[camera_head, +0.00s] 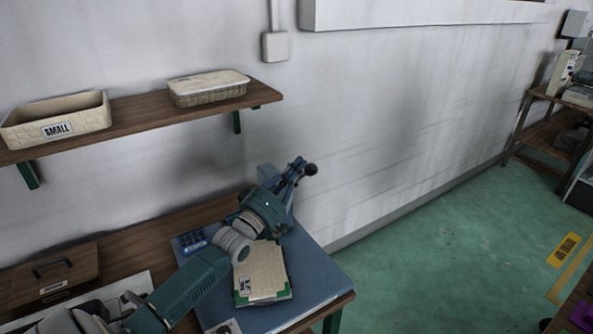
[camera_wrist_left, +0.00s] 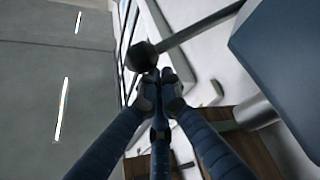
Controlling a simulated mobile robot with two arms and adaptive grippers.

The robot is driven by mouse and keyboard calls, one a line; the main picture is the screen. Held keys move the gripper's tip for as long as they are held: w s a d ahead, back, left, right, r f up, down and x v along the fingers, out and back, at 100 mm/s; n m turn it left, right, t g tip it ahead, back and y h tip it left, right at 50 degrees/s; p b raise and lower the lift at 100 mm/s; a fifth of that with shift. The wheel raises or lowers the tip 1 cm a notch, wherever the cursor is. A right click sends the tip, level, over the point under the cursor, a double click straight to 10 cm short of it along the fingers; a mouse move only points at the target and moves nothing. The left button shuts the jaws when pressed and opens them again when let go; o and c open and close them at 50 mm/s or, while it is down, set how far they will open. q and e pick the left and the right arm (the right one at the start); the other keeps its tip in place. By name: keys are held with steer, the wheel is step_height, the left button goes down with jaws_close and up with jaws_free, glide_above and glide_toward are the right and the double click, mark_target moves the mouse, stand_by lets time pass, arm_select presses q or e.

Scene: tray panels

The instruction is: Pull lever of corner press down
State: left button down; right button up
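My left arm reaches from the lower left in the head view. Its blue gripper (camera_head: 292,180) is beside the dark ball knob (camera_head: 310,169) of the press lever. The left wrist view shows the knob (camera_wrist_left: 142,57) on a grey lever rod (camera_wrist_left: 200,25) that slants up to the right. The gripper's fingers (camera_wrist_left: 158,88) are drawn together, with their tips just below the knob; nothing shows between them. A blue block (camera_wrist_left: 285,60), perhaps part of the press, is at the right. Most of the press is hidden behind my arm in the head view. My right gripper is not in view.
A blue mat (camera_head: 320,268) on the wooden table carries a box or booklet (camera_head: 262,272) under my arm. A wall shelf (camera_head: 145,113) holds a SMALL bin (camera_head: 57,120) and a lidded basket (camera_head: 207,88).

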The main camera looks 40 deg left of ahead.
mark_target(307, 174)
arm_select(q)
steer(key=d+f+b, duration=0.1)
steer(key=s+d+f+m+b, duration=0.1)
steer(key=shift+d+f+h+b, duration=0.25)
steer(key=shift+f+h+b, duration=0.05)
steer(key=shift+h+b, duration=0.1)
step_height(307, 174, down, 6)
steer(key=s+d+m+t+b, duration=0.1)
steer(key=d+m+b, duration=0.1)
steer(key=d+b, duration=0.1)
steer(key=shift+f+h+b, duration=0.2)
steer(key=shift+h+b, duration=0.1)
steer(key=shift+h, duration=0.1)
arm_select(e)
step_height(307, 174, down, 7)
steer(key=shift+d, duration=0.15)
arm_select(q)
steer(key=shift+s, duration=0.1)
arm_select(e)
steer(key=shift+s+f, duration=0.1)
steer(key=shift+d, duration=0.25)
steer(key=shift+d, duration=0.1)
